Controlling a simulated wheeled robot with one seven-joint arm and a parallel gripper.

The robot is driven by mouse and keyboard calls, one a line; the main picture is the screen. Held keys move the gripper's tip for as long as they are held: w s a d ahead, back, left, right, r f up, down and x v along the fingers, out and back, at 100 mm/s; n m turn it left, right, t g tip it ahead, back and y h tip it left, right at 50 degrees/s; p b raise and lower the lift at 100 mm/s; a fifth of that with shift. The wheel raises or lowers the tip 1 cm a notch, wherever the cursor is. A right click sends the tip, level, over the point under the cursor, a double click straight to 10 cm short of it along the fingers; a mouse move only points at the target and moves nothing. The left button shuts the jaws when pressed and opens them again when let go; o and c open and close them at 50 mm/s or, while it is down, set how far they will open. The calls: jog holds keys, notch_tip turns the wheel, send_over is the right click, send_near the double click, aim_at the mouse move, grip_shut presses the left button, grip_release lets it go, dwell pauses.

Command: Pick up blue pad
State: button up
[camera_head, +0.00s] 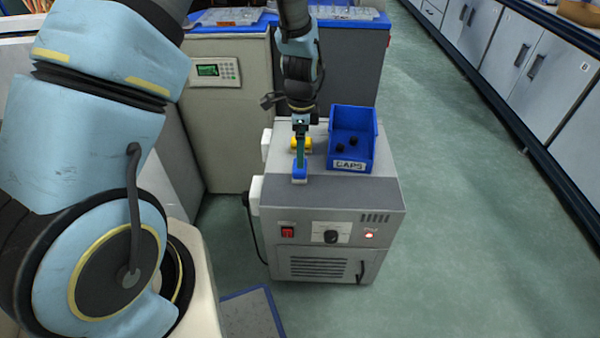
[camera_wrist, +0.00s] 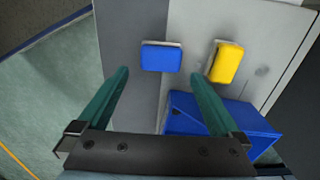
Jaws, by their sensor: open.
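The blue pad (camera_head: 299,174) sits on the grey machine's top, near its left front. In the wrist view the blue pad (camera_wrist: 161,57) lies on a thin pale base, ahead of my gripper (camera_wrist: 158,82) and roughly midway between its fingers. My gripper (camera_head: 300,158) hangs above the machine, close over or behind the blue pad in the head view. Its green fingers are apart with nothing between them. I cannot tell the exact height of the fingertips above the pad.
A yellow pad (camera_wrist: 227,62) is beside the blue pad; it also shows behind my gripper in the head view (camera_head: 307,144). A blue bin (camera_head: 352,120) marked CAPS with black caps stands on the machine (camera_head: 385,195) at right. Open floor (camera_head: 450,150) lies farther right.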

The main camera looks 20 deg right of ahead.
jog(key=shift+w+a+f, duration=0.1)
jog(key=shift+f, duration=1.65)
jog(key=shift+w+a+f, duration=0.1)
jog(key=shift+f, duration=1.6)
jog(key=shift+c, duration=0.4)
jog(key=c, duration=1.2)
notch_tip(320, 180, up, 10)
jog(key=shift+r, duration=0.1)
